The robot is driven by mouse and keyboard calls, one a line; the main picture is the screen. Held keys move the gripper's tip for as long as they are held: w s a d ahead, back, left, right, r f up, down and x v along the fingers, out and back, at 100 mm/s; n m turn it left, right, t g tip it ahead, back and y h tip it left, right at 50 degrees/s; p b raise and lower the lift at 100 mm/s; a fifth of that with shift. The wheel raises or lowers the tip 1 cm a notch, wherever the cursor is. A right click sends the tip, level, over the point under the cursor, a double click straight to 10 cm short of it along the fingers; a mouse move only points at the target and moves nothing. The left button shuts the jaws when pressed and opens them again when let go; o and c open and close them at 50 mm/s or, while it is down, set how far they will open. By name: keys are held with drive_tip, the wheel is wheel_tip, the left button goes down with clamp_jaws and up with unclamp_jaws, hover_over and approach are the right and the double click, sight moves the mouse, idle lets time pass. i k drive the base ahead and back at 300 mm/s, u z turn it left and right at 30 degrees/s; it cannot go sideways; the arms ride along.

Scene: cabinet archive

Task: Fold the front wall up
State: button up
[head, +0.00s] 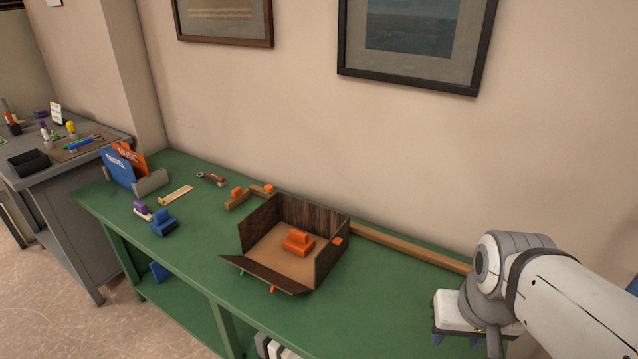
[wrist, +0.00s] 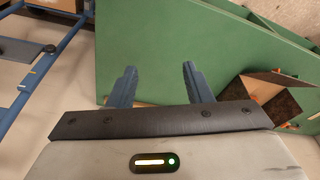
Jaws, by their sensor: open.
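A dark wooden box (head: 330,256) stands on the green table, with its back and side walls upright. Its front wall (head: 264,273) lies folded down and outward toward the table's front edge. An orange block-like object (head: 298,241) sits on the tan floor of the box. In the wrist view the box (wrist: 283,105) shows at the right, partly cut off. My gripper (wrist: 157,72) is open, with two blue fingers apart and nothing between them.
The green table (head: 205,262) runs along the wall. A wooden bar (head: 410,248) lies right of the box. A blue object (head: 164,224), a wooden piece (head: 176,195) and a holder with folders (head: 151,181) stand left. A grey desk (head: 60,190) is at far left.

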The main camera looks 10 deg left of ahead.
sight(290, 286)
drive_tip(key=z, duration=0.1)
drive_tip(key=k, duration=0.55)
drive_tip(key=u, duration=1.3)
drive_tip(key=i, duration=0.65)
drive_tip(key=u, duration=0.9)
